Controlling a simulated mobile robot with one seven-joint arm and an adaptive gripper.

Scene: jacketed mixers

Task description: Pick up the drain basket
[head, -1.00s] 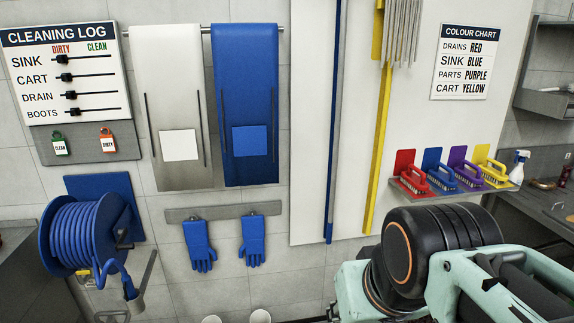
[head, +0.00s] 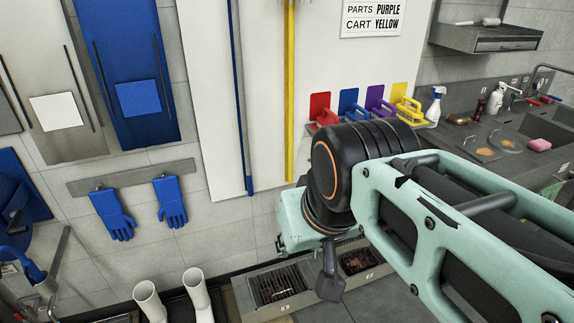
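On the floor at the bottom middle of the head view is a steel drain channel (head: 243,303) with two openings. The left opening shows a dark slatted grate (head: 278,285). The right opening holds brown debris in what looks like the drain basket (head: 359,261), partly hidden by my arm. I cannot make out its handle or rim clearly. My arm reaches in from the right, above the channel. A dark grey part of my gripper (head: 330,278) hangs below the arm's end, in front of the channel. Its fingers are too hidden to tell open from shut, and I see nothing held.
White boots (head: 197,294) stand left of the channel. Blue gloves (head: 172,202) and aprons hang on the wall. Coloured brushes (head: 357,110) sit on a wall shelf. A counter with a sink (head: 553,127) is at the right.

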